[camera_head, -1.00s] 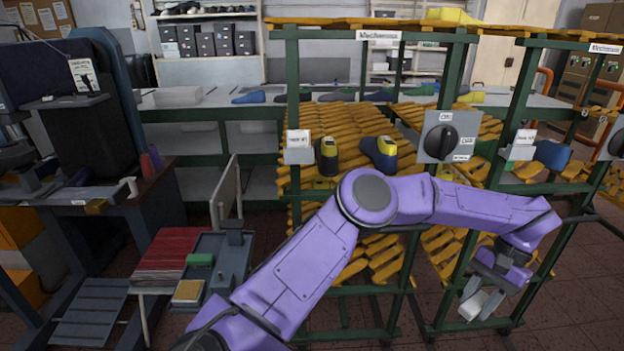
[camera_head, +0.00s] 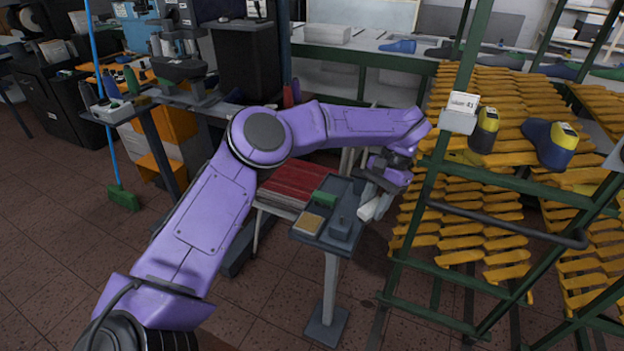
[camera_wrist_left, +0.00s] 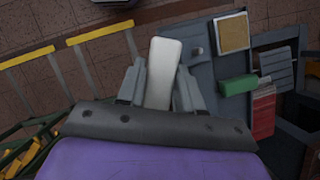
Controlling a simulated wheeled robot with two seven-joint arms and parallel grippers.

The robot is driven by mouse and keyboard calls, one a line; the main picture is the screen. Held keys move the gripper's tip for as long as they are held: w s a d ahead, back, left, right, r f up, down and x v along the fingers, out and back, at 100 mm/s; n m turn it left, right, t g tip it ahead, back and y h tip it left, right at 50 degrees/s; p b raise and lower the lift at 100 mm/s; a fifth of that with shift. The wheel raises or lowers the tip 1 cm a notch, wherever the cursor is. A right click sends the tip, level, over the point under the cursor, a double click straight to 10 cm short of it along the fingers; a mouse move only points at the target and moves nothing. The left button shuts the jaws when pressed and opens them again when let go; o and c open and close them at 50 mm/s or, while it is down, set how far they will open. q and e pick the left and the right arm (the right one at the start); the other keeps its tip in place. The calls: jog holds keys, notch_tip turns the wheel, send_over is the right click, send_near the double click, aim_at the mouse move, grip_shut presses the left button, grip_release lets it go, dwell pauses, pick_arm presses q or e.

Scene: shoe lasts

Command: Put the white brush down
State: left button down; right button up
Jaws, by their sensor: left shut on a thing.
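The white brush (camera_head: 377,206) is a pale block held at the end of my left arm in the head view. My left gripper (camera_head: 373,193) is shut on it. In the left wrist view the white brush (camera_wrist_left: 161,72) sits between the two grey fingers of the left gripper (camera_wrist_left: 160,84). It hangs beside and partly over the edge of a small grey tray stand (camera_head: 314,238). The picture does not clearly show whether it touches the tray. My right gripper is out of view.
The tray holds a green block (camera_head: 325,199) and a tan block (camera_head: 309,223). A red stack (camera_head: 292,183) lies behind it. The green rack (camera_head: 437,172) with yellow slats stands close to the right. A green broom (camera_head: 123,199) stands at left. Open floor lies in front.

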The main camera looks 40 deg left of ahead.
pick_arm(q)
jog(key=s+a+r+m+t+p, duration=0.15)
jog(key=a+m+t, duration=0.25)
jog(key=a+m, duration=0.9)
jog(key=s+a+r+m+t+p, duration=0.15)
jog(key=a+m+t, duration=0.35)
jog(key=a+m, duration=0.85)
jog(key=w+d+f+m+p, duration=0.1)
jog(key=w+d+f, duration=0.1)
jog(key=w+f, duration=0.1)
jog(key=w+d+f+m+p, duration=0.1)
jog(key=w+d+f+m, duration=0.1)
jog(key=w, duration=0.4)
jog(key=w+d+f+m+p, duration=0.1)
jog(key=w+d+f+p, duration=0.1)
jog(key=w+d+f, duration=0.2)
jog(key=shift+w+f+m, duration=0.25)
jog(key=shift+w, duration=0.45)
notch_tip(320, 180, down, 3)
jog(key=shift+r+p, duration=0.2)
jog(key=shift+p, duration=0.1)
jog(key=shift+f, duration=0.2)
jog(key=shift+f+b, duration=0.2)
jog(key=shift+b, duration=0.15)
jog(key=c, duration=0.7)
grip_release()
jog(key=shift+a, duration=0.1)
jog(key=shift+c, duration=0.2)
